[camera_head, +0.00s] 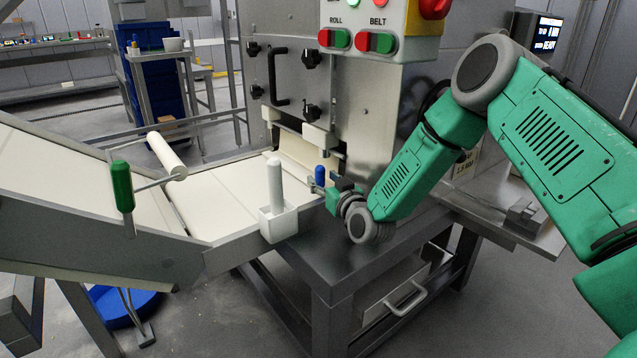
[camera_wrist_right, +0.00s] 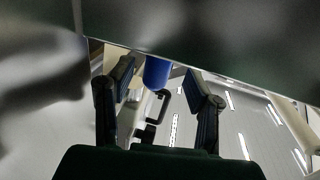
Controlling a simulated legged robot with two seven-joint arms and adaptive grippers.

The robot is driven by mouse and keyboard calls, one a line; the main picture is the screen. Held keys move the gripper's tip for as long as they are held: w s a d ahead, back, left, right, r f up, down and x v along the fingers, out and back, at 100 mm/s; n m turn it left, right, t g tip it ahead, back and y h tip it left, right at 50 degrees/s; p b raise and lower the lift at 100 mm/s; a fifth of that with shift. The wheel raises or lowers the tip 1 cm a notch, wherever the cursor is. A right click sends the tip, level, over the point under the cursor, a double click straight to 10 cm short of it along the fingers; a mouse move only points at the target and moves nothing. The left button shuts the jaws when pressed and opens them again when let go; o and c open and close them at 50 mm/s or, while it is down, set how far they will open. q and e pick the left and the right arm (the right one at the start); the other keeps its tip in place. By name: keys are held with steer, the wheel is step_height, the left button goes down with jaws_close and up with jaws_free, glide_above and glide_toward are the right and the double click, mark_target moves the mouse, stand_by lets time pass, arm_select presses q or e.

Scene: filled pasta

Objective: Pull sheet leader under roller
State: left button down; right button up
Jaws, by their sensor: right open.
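The cream sheet (camera_head: 232,188) lies on the inclined conveyor and runs to the machine's low opening. I cannot tell where its leading end is. A white roller (camera_head: 166,154) on a bracket with a green handle (camera_head: 122,186) is held over the belt. My right gripper (camera_head: 318,184) is beside the machine opening, next to a small blue piece (camera_head: 320,173). In the right wrist view the open fingers (camera_wrist_right: 163,82) are spread on either side of the blue piece (camera_wrist_right: 157,71); contact is not visible. My left gripper is out of view.
A white holder with an upright white cylinder (camera_head: 276,192) stands at the conveyor's near edge, left of my right gripper. The machine front (camera_head: 374,110) carries dark knobs, a handle and a button panel (camera_head: 372,28). The steel stand's top (camera_head: 345,245) is clear in front.

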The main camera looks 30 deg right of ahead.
steer(key=shift+w+d+f+b, duration=0.1)
steer(key=shift+w+d+b, duration=0.1)
steer(key=shift+w, duration=0.5)
steer(key=shift+w+d+f+b, duration=0.1)
steer(key=shift+w+d, duration=0.1)
steer(key=shift+w, duration=0.45)
steer(key=shift+r, duration=0.1)
steer(key=shift+a, duration=0.1)
steer(key=shift+c, duration=1.2)
jaws_close()
steer(key=shift+s+a+p, duration=0.2)
steer(key=shift+a+p, duration=0.25)
steer(key=shift+a, duration=1.9)
steer(key=shift+o, duration=1.2)
jaws_free()
steer(key=shift+d, duration=0.3)
